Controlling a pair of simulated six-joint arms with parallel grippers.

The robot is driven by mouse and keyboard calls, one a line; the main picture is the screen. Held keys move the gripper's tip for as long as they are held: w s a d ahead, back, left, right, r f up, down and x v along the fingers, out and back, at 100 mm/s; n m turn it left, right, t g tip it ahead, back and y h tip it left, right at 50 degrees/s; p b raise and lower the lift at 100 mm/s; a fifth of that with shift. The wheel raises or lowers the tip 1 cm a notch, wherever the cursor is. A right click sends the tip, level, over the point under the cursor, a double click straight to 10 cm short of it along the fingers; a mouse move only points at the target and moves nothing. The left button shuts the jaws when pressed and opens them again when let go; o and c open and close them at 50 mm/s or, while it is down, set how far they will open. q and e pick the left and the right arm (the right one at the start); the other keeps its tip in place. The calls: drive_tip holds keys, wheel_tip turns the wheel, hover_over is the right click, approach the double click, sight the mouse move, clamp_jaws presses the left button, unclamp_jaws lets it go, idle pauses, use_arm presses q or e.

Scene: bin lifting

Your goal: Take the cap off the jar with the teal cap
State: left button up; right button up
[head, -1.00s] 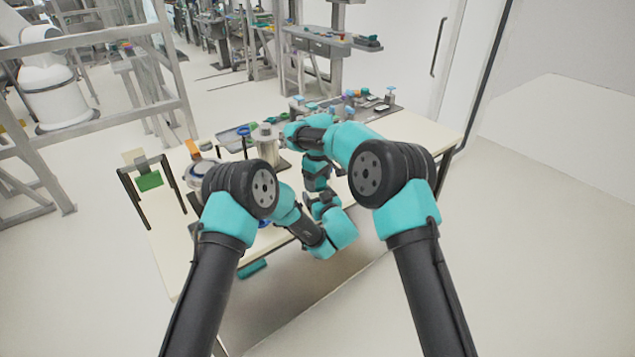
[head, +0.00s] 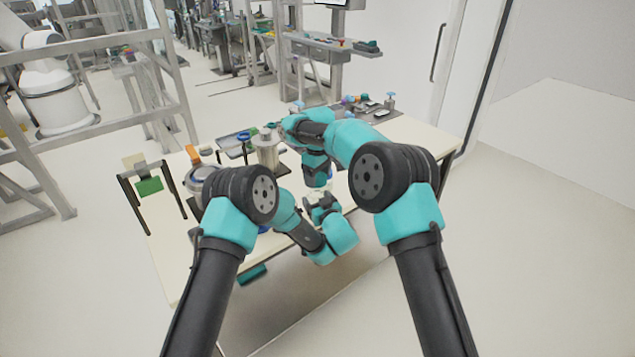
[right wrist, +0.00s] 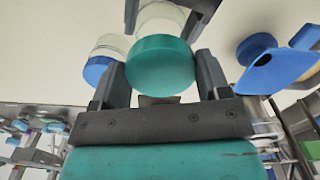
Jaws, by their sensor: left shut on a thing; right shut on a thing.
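The teal cap (right wrist: 160,66) is between the two fingers of my right gripper (right wrist: 158,78), which is shut on it. The clear jar (right wrist: 163,20) shows just beyond the cap in the right wrist view, partly hidden by it. My left gripper (right wrist: 168,8) is shut on the jar body, its dark fingers either side. In the head view my left gripper (head: 321,203) is low over the front of the table, below my right gripper (head: 316,178). The frames do not clearly show whether cap and jar still touch.
A jar with a blue cap (right wrist: 100,62) stands beside the held jar in the right wrist view. A blue funnel-shaped thing (right wrist: 266,66) is on the other side. A metal canister (head: 267,150) and a tray of small parts (head: 372,110) stand farther back on the table (head: 425,130).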

idle(0.3)
use_arm(q)
drive_tip(key=o, duration=1.3)
drive_tip(key=v, duration=1.2)
